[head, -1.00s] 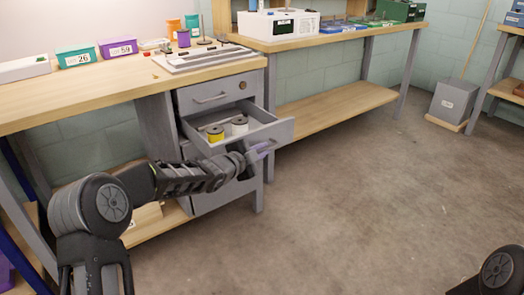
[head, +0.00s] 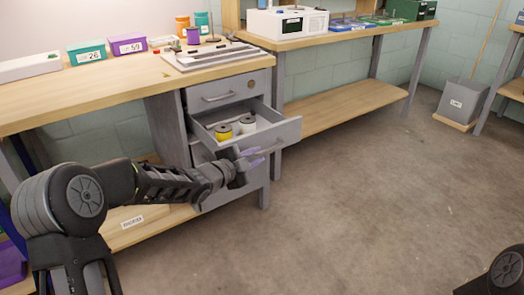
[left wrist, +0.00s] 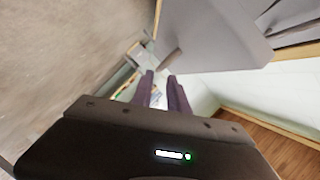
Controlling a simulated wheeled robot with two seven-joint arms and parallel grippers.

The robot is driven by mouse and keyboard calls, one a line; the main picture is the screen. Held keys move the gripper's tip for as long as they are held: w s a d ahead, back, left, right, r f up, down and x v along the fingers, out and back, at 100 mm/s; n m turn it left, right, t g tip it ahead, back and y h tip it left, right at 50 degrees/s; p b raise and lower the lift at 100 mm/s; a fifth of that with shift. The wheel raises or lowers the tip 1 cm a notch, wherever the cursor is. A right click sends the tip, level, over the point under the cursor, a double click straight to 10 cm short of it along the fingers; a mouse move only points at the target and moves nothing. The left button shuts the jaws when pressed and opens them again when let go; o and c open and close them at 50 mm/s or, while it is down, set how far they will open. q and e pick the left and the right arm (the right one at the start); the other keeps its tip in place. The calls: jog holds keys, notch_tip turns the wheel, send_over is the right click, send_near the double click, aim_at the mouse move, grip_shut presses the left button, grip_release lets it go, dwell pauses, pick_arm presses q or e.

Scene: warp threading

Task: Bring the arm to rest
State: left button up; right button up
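My left gripper (head: 252,158) is in front of the open grey drawer (head: 286,132), close to its front panel and handle. Its two purple fingers stand apart with nothing between them. The left wrist view also shows the parted fingers of the gripper (left wrist: 161,78), with a large grey panel beyond them. Whether the fingers touch the drawer handle I cannot tell. A yellow spool (head: 223,132) and a white spool (head: 246,124) stand upright in the drawer. My right gripper is out of view; only a dark part of my right arm shows at bottom right.
The wooden workbench (head: 110,88) carries a teal bin (head: 87,54), a purple bin (head: 123,46) and a grey tray (head: 208,57). A second bench (head: 340,103) stands behind to the right. The concrete floor (head: 370,210) on the right is clear.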

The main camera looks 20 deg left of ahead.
pick_arm(q)
jog(key=shift+s, duration=0.15)
